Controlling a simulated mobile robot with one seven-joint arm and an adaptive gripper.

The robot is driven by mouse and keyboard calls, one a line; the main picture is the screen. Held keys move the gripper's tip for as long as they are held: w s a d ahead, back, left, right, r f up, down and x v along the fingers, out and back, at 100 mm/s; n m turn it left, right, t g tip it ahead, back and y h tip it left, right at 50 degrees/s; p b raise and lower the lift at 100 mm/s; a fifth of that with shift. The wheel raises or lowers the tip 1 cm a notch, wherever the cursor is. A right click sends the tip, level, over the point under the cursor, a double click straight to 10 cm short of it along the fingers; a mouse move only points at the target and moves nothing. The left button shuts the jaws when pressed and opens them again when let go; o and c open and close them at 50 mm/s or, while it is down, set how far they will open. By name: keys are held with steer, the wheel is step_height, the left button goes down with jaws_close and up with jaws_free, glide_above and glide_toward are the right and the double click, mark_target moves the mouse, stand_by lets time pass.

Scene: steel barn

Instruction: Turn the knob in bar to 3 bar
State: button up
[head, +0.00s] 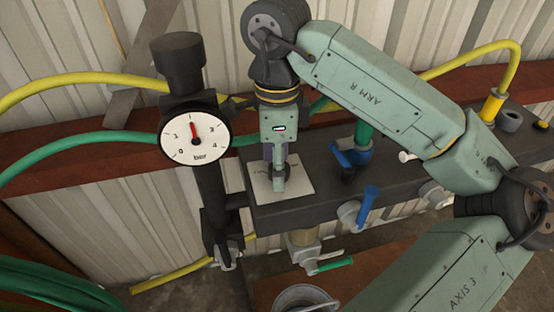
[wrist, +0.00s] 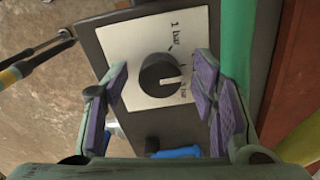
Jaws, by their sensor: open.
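The knob (wrist: 153,72) is round and dark, with a pale pointer bar aimed to the right in the wrist view. It sits on a white plate (wrist: 118,40) printed "1 bar" above it and a second bar label at its right, whose number I cannot read. My gripper (wrist: 160,70) is open, its purple-padded fingers on either side of the knob with gaps. In the head view my gripper (head: 279,170) hangs over the white plate (head: 301,182) and mostly hides the knob. The round bar gauge (head: 195,150) has its red needle pointing nearly straight up, around mid-scale.
The dark manifold block (head: 340,188) carries blue-handled valves (head: 367,205) (head: 352,158) right of the plate. A green-handled valve (head: 335,264) hangs below, above a metal bucket (head: 305,297). Yellow hoses (head: 60,82) and green hoses (head: 80,145) run along the wall.

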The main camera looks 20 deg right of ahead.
steer(key=shift+c, duration=0.5)
steer(key=c, duration=1.1)
